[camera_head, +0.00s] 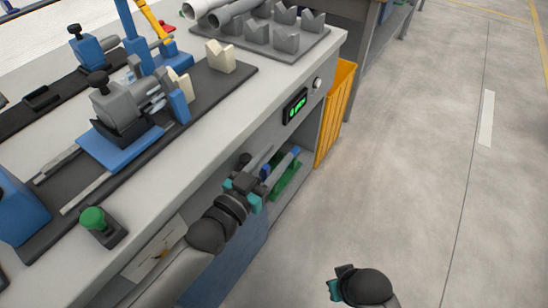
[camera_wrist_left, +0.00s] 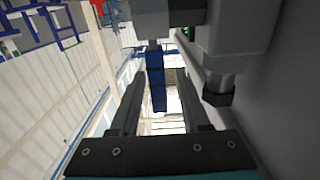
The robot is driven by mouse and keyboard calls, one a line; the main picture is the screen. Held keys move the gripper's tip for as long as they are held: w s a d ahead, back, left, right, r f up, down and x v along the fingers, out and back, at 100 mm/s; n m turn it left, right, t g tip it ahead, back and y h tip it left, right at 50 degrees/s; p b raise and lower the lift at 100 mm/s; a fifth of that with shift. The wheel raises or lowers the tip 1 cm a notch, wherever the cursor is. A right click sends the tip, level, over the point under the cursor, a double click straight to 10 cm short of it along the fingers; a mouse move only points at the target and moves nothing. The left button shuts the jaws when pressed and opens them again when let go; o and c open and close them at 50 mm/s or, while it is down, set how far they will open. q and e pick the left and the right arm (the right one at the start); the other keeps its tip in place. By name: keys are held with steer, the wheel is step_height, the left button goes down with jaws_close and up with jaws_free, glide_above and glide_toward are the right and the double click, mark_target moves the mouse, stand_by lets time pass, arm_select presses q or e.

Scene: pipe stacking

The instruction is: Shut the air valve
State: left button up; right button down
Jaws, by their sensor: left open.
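A blue lever (camera_wrist_left: 159,92), which looks like the air valve's handle, shows between the fingers of my left gripper in the left wrist view, with a gap on each side. A small blue part (camera_head: 265,171) shows between the same fingers in the head view. My left gripper (camera_head: 282,153) is open, just below the bench's front edge. The valve body is mostly hidden and I cannot read the lever's exact angle. My right gripper (camera_head: 336,288) is low at the bottom of the head view, away from the bench; its fingers are not clear.
The bench (camera_head: 215,118) carries a grey clamp fixture (camera_head: 122,100), a green button (camera_head: 93,219) and grey V-blocks (camera_head: 286,38). A green-lit display (camera_head: 296,106) is on its front. A grey fitting with a black end (camera_wrist_left: 218,97) is close right of the fingers. An orange bin (camera_head: 336,112) stands beyond; floor at right is clear.

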arm_select(q)
jaws_close()
stand_by(0.3)
stand_by(1.1)
